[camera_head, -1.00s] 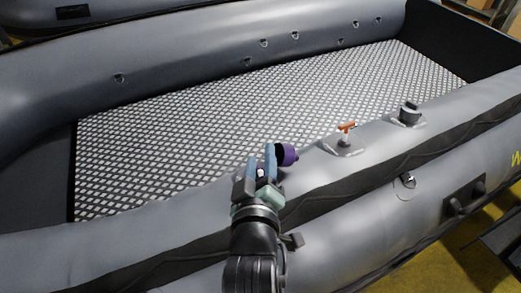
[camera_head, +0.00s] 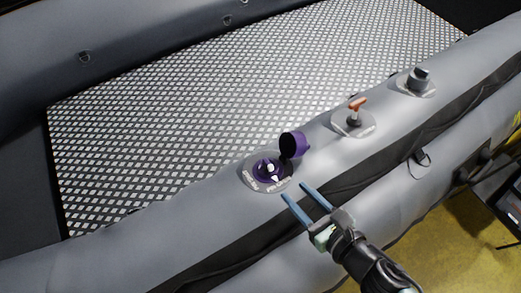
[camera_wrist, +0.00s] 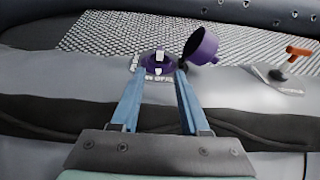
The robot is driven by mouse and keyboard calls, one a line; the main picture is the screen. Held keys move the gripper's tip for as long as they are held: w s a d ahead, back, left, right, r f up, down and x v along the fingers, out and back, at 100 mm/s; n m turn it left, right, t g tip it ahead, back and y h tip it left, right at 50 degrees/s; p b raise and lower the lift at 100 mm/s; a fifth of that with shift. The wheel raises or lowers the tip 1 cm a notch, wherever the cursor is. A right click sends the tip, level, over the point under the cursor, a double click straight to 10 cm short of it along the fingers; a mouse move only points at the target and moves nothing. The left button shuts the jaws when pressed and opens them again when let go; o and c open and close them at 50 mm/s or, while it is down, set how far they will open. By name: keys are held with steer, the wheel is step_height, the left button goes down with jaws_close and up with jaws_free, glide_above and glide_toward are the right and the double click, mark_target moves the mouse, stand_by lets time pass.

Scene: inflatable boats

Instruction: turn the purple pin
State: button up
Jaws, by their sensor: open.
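The purple valve (camera_head: 268,170) sits on a round grey patch on top of the boat's near tube, with a small white pin (camera_head: 270,167) standing in its middle. Its purple cap (camera_head: 293,144) is flipped open to the right of it. My gripper (camera_head: 301,191) is open and empty, to the lower right of the valve and apart from it in the head view. In the wrist view the valve (camera_wrist: 159,63) lies beyond and between the two blue fingers (camera_wrist: 156,98), and the cap (camera_wrist: 201,46) stands beyond the right finger.
An orange T-handle (camera_head: 357,104) stands on its own patch right of the cap, and a dark grey capped valve (camera_head: 418,78) is farther right along the tube. The patterned boat floor (camera_head: 200,110) behind is clear.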

mark_target(272, 168)
steer(key=shift+w+a+f+b, duration=0.25)
steer(key=shift+f+b, duration=0.15)
steer(key=shift+b, duration=0.3)
steer(key=p+x, duration=0.3)
steer(key=x, duration=0.8)
steer(key=shift+r, duration=0.2)
jaws_close()
